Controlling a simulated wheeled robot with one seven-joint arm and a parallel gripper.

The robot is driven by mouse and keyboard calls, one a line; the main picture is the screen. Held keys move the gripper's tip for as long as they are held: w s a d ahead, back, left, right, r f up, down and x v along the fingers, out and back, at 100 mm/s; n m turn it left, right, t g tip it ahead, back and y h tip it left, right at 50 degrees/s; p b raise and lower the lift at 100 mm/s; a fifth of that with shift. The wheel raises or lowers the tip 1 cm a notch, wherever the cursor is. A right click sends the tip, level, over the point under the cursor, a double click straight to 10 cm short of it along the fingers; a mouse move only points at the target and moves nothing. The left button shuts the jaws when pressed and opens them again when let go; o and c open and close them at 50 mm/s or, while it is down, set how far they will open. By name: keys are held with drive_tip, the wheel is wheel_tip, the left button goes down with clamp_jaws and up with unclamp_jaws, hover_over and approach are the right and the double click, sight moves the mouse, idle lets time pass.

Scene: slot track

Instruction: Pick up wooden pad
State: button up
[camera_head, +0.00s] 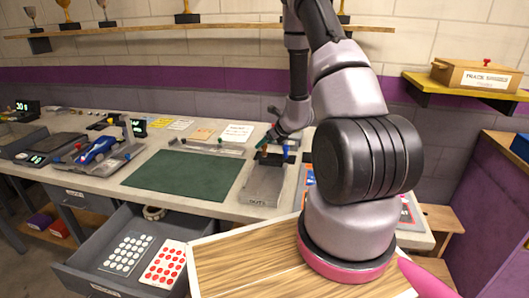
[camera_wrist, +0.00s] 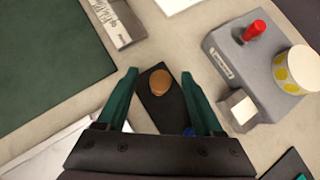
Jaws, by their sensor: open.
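A brown, rounded wooden-looking piece (camera_wrist: 161,82) sits on a dark rectangular block (camera_wrist: 163,108) in the wrist view; this appears to be the wooden pad. My gripper (camera_wrist: 159,74) is open, with one green finger on each side of the block and gaps showing. I cannot tell how far the fingers are above the bench. In the head view my gripper (camera_head: 268,142) hangs over the bench near the back of a grey stand, and my arm hides part of that area. The block's near end is hidden by my gripper.
A grey device (camera_wrist: 228,55) with a red knob and a yellow-dotted roll stands right of the fingers. A dark green mat (camera_head: 180,175) lies flat to the left. An open drawer (camera_head: 95,240) holds two dotted cards. A wooden box (camera_head: 475,78) sits on the right shelf.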

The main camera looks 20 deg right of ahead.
sight(261, 154)
drive_tip(key=x, duration=0.4)
drive_tip(key=shift+w+f, duration=0.25)
drive_tip(key=shift+f, duration=0.1)
clamp_jaws()
